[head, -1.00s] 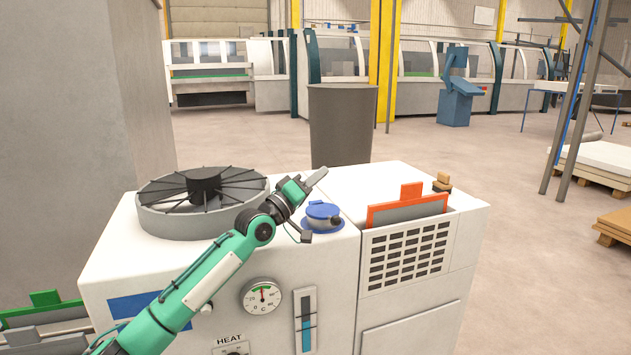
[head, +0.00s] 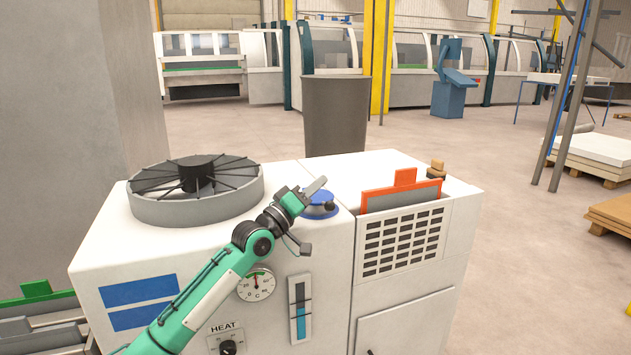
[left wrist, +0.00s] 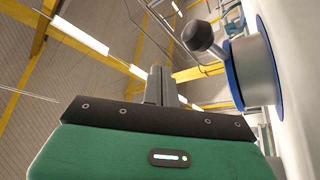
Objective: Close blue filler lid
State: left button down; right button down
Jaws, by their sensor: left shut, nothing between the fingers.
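The blue filler lid (head: 322,197) sits on the white cabinet top, above a blue base ring, with a dark knob at its right. In the left wrist view the filler shows as a grey neck (left wrist: 257,70) between blue rims, with a black ball knob (left wrist: 201,36) on a short stem. I cannot tell whether the lid is fully seated. My left gripper (head: 319,184) is shut and empty. Its fingers cross the lid's upper left in the head view and hide part of it; contact cannot be told. My right gripper is not in view.
A round fan grille (head: 197,190) stands left of the filler. An orange-framed panel (head: 402,196) and a small brown knob (head: 437,170) are to the right on the cabinet (head: 325,170). A grey bin (head: 336,115) stands behind. The air above the cabinet is free.

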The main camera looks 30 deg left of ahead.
pick_arm(q)
jog(key=shift+s+f, duration=0.1)
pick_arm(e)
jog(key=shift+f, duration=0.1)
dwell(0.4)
